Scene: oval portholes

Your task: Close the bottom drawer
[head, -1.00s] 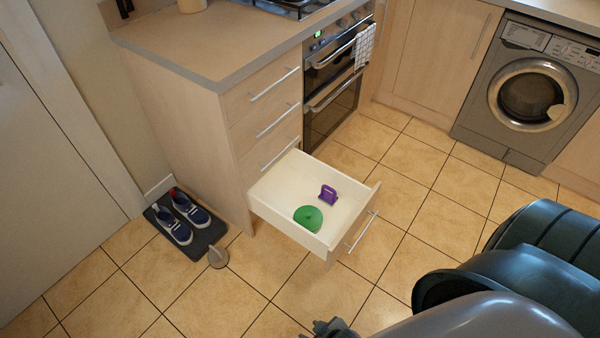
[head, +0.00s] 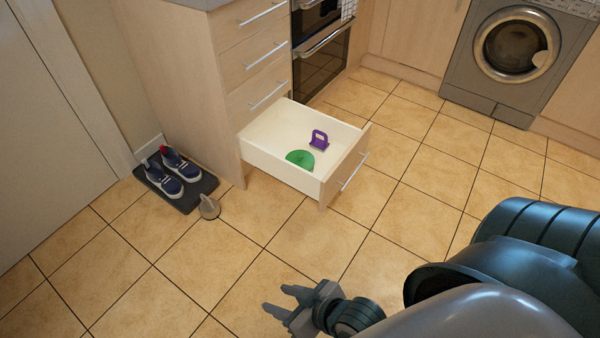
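The bottom drawer (head: 258,161) of the wooden cabinet is pulled well out, low over the tiled floor. Its front carries a bar handle (head: 354,172). A green round object (head: 300,158) and a purple object with a loop handle (head: 319,140) lie inside it. My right gripper (head: 277,299) is at the bottom centre of the head view, in front of the drawer and apart from it. Its two fingers are spread with a gap and nothing between them. My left gripper is not in view.
Shut drawers (head: 262,82) are stacked above, with an oven (head: 320,55) to their right. Blue shoes (head: 172,170) on a dark mat (head: 203,187) and a small grey cone-like object (head: 209,207) stand left of the drawer. A washing machine (head: 470,75) is at the back right. Floor tiles before the drawer are clear.

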